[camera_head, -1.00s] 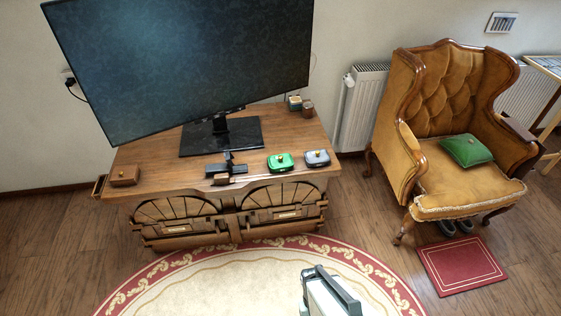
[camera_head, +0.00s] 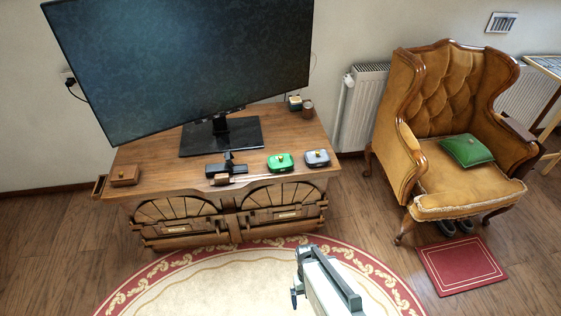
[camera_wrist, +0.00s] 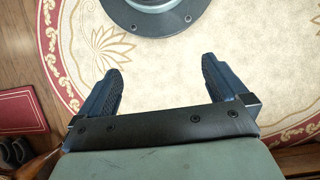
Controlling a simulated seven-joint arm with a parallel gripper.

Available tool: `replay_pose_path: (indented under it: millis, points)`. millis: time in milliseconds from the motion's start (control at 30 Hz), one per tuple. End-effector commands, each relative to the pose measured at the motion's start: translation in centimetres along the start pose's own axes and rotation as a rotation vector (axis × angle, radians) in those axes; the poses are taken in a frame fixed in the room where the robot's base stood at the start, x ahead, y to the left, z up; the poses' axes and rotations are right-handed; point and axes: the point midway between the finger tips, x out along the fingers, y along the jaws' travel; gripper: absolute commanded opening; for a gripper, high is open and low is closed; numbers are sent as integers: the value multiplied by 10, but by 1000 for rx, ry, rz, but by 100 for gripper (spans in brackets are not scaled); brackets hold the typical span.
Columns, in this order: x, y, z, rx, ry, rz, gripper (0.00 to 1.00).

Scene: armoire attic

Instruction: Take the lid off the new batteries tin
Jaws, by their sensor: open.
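Two lidded tins stand near the right front of the wooden cabinet top: a green tin (camera_head: 280,162) and a grey-blue tin (camera_head: 317,158). Each has a small gold knob on its closed lid. No label is readable, so I cannot tell which is the new batteries tin. My gripper (camera_wrist: 160,62) is open and empty in the wrist view, above the rug. In the head view it shows low in the picture, in front of the cabinet and well apart from both tins. The tins are not in the wrist view.
A large tilted monitor (camera_head: 185,65) stands on the cabinet (camera_head: 160,165). A small wooden box (camera_head: 125,176), a dark stand with a small cylinder (camera_head: 221,179) and two small containers (camera_head: 300,105) share the top. An armchair (camera_head: 450,125) is at right.

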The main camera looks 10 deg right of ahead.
Motion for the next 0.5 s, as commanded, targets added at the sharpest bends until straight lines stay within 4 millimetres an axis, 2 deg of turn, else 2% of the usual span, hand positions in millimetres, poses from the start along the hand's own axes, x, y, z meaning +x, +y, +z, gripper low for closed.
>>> replay_pose_path:
  millis: [33, 267, 500]
  points:
    - [-13, -1, -16, -2, 29, 1, 100]
    - [-71, -4, -79, -8, 149, 3, 100]
    - [-142, -8, -144, -15, 272, 4, 100]
